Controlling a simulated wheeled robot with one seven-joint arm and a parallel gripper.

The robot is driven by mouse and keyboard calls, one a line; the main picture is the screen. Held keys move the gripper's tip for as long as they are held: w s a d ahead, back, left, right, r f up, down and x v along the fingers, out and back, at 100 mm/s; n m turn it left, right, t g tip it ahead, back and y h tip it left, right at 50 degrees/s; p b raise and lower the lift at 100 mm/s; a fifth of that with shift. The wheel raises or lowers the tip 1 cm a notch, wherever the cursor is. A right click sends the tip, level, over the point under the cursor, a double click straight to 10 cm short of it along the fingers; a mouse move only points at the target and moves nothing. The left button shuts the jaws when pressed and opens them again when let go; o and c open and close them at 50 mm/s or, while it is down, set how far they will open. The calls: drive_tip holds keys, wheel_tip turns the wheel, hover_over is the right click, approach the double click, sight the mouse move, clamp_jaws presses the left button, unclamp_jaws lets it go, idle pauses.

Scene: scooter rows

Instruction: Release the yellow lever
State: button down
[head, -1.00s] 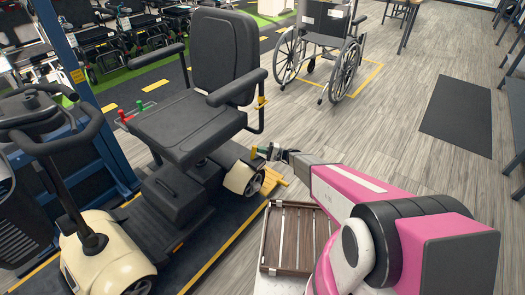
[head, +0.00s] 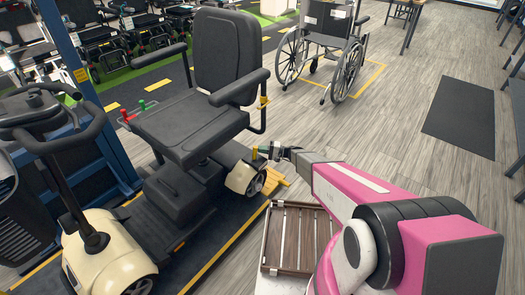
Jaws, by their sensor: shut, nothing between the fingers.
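The mobility scooter (head: 190,125) with a black seat and cream body stands at the left. A small yellow lever (head: 254,153) stands out at its rear, by the cream wheel cover. My gripper (head: 264,151) is shut and empty, just right of this yellow lever. I cannot tell whether its tips touch the lever. A second small yellow part (head: 264,101) shows on the seat's side below the armrest. A red-topped lever (head: 125,113) and a green-topped lever (head: 142,105) stand at the seat's far left side.
A slatted wooden tray (head: 297,237) lies below my arm. A wheelchair (head: 325,55) stands behind, inside a yellow floor outline. A dark mat (head: 460,115) lies at the right. The grey floor between them is clear.

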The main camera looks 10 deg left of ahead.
sight(256, 151)
drive_tip(key=shift+s+a+r+n+h, duration=0.3)
drive_tip(key=shift+s+r+n+h, duration=0.3)
drive_tip(key=shift+n, duration=0.5)
drive_tip(key=shift+s+a+r+n+h, duration=0.15)
drive_tip(key=shift+s+a+n+h, duration=0.2)
drive_tip(key=shift+s+n+h, duration=0.4)
drive_tip(key=shift+a+n, duration=0.1)
drive_tip(key=shift+n, duration=0.15)
drive_tip(key=shift+s+a, duration=0.1)
drive_tip(key=w+d+r, duration=0.3)
drive_tip(key=d, duration=0.9)
drive_tip(key=shift+d, duration=0.2)
drive_tip(key=shift+w+r, duration=0.1)
